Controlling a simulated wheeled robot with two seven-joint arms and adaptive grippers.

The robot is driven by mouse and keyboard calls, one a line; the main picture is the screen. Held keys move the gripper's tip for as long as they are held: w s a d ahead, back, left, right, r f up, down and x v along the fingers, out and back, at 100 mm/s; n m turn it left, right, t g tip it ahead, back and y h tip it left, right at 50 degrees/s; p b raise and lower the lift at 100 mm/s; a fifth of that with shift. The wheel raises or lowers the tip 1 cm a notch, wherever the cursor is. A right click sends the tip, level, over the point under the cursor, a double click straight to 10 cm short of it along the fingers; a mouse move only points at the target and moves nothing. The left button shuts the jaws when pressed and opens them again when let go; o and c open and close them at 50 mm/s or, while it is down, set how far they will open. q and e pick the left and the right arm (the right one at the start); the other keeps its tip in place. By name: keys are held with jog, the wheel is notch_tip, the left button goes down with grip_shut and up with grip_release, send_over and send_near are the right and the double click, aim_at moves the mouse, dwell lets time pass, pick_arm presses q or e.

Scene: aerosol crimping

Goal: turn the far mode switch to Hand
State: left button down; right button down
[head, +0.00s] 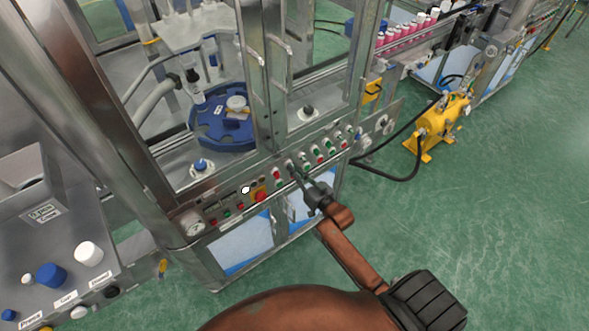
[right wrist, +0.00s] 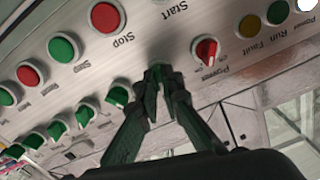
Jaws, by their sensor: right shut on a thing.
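My right gripper (head: 303,180) is at the front control panel of the steel machine. In the right wrist view its fingertips (right wrist: 157,78) are closed together against the panel, in the line of the rotary switches. They are shut on a switch knob that they almost wholly hide, so its pointer position cannot be read. A red Power switch (right wrist: 206,50) is on one side of the fingers and a green rotary switch (right wrist: 118,95) on the other, both apart from them. More green switches (right wrist: 86,115) continue along the row. My left gripper is not in view.
Red Stop (right wrist: 105,17) and green push buttons (right wrist: 63,48) sit close to the fingers. A red emergency knob (head: 260,196) is left on the panel. A yellow pump (head: 442,122) with a black hose stands on the green floor, which is otherwise open at right.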

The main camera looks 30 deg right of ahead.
jog(key=shift+n+p, duration=1.4)
jog(key=shift+n, duration=3.1)
jog(key=c, duration=2.1)
grip_release()
jog(key=shift+a, duration=0.1)
jog(key=shift+s, duration=0.1)
jog(key=s+d, duration=0.1)
jog(key=s, duration=1)
jog(key=shift+s, duration=0.4)
